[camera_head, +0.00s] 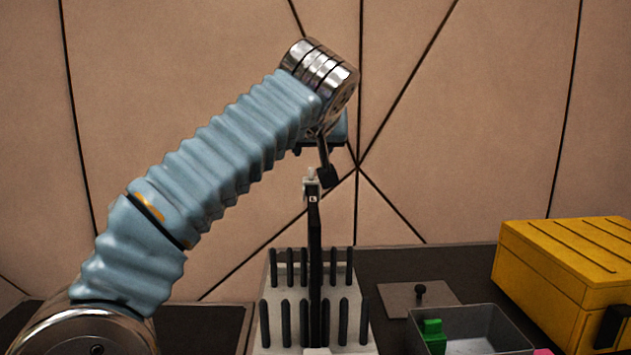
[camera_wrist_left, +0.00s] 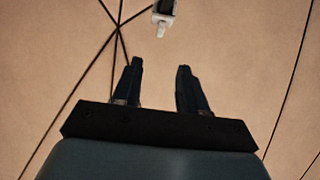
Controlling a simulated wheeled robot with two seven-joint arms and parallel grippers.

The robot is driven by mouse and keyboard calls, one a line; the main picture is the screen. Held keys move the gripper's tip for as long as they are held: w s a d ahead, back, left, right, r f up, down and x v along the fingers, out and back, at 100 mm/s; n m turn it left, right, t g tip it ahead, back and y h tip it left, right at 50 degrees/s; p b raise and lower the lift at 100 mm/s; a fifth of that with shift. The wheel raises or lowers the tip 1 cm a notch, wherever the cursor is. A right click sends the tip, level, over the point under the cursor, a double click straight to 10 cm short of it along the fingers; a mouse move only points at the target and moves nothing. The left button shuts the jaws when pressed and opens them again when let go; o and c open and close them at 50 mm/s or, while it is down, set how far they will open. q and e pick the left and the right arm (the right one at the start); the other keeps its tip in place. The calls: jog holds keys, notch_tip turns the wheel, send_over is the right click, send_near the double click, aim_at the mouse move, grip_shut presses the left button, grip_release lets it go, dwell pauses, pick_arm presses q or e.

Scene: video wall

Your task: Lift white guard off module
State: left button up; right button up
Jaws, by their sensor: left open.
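The white guard (camera_head: 311,187) sits at the top of a tall, thin black module (camera_head: 314,250) that stands upright in a pale slotted rack (camera_head: 275,338). My left gripper (camera_head: 327,178) is beside the guard's top, slightly to its right in the head view. In the left wrist view, the two dark fingers stand apart with nothing between them, so the gripper (camera_wrist_left: 159,68) is open. The white guard (camera_wrist_left: 162,20) shows just beyond the fingertips at the top edge. My right gripper is out of view.
Black pegs line the rack. To its right are a grey plate with a black knob (camera_head: 420,294), a grey bin (camera_head: 500,322) holding a green block (camera_head: 433,336), and a yellow case (camera_head: 560,275). A panelled wall stands behind. The air above the bin is clear.

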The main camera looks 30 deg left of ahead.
pick_arm(q)
jog(key=p, duration=0.1)
send_near(311, 169)
jog(key=x, duration=0.4)
jog(key=shift+w+a+r, duration=0.15)
jog(key=shift+w+a, duration=0.05)
jog(key=shift+w, duration=0.05)
jog(key=p+x, duration=0.1)
jog(key=x, duration=0.4)
jog(key=shift+s+d, duration=0.1)
grip_shut()
